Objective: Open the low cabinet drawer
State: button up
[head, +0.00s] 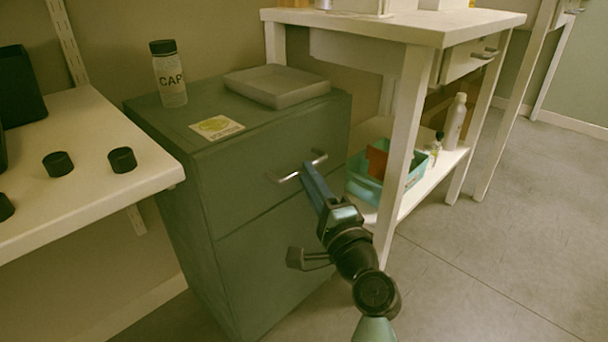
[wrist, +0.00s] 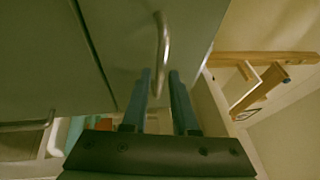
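The low green cabinet (head: 165,195) has two drawer fronts, both looking shut. The upper drawer front (head: 240,190) bears a metal bar handle (head: 288,178), which also shows in the wrist view (wrist: 163,35). The lower drawer's handle (head: 310,262) is partly behind my arm in the head view. My gripper (head: 307,168) is at the upper handle. In the wrist view, the two fingers (wrist: 159,78) are apart, with the near end of the handle between their tips and gaps visible beside it. The head view hides the exact contact.
On the cabinet top are a grey tray (head: 277,85), a capped bottle (head: 168,75) and a card (head: 217,127). A white table (head: 408,30) stands close at right, a teal bin (head: 365,185) on its shelf. A white shelf (head: 70,205) is at left. Floor is clear at right.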

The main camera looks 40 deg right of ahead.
jog(key=shift+b+x, duration=0.5)
jog(key=shift+x, duration=1.1)
jog(key=shift+c, duration=0.3)
grip_shut()
